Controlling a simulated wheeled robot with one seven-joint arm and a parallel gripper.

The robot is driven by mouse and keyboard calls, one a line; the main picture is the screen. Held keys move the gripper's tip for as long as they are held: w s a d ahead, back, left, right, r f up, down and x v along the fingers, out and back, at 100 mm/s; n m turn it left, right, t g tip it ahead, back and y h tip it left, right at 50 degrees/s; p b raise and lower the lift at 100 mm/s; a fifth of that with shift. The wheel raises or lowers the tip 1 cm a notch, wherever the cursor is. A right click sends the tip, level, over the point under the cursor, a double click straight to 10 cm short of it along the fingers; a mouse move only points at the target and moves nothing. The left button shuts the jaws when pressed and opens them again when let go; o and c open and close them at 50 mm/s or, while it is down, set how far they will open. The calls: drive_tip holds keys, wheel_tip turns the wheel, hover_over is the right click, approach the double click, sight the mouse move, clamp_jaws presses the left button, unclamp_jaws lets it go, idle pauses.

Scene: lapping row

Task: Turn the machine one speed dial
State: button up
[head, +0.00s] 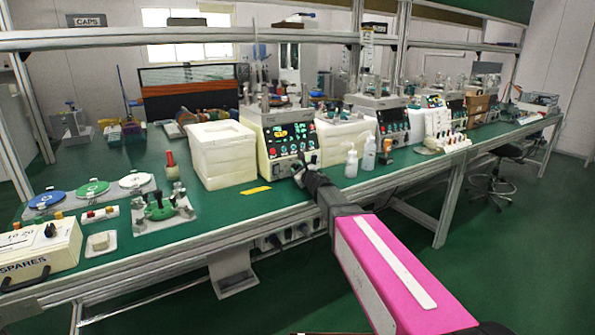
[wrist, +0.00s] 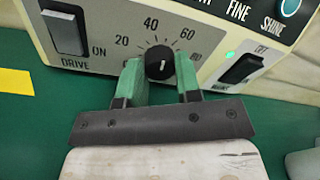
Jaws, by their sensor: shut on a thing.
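The speed dial (wrist: 159,60) is a round black knob on a grey panel, inside a printed scale with 20, 40 and 60 readable.
Yellow tape (head: 257,190) lies on the green bench. White blocks (head: 222,154) stand left of the machine, bottles (head: 351,160) to its right.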

drive_tip(key=m, duration=0.5)
drive_tip(key=shift+m, duration=0.4)
drive_tip(key=m, duration=0.4)
drive_tip(key=shift+m+g, duration=0.3)
drive_tip(key=shift+m, duration=0.1)
drive_tip(key=o, duration=0.9)
drive_tip(key=shift+s+d, duration=0.1)
drive_tip(key=shift+s, duration=0.05)
drive_tip(key=v, duration=1)
drive_tip(key=shift+s+d, duration=0.2)
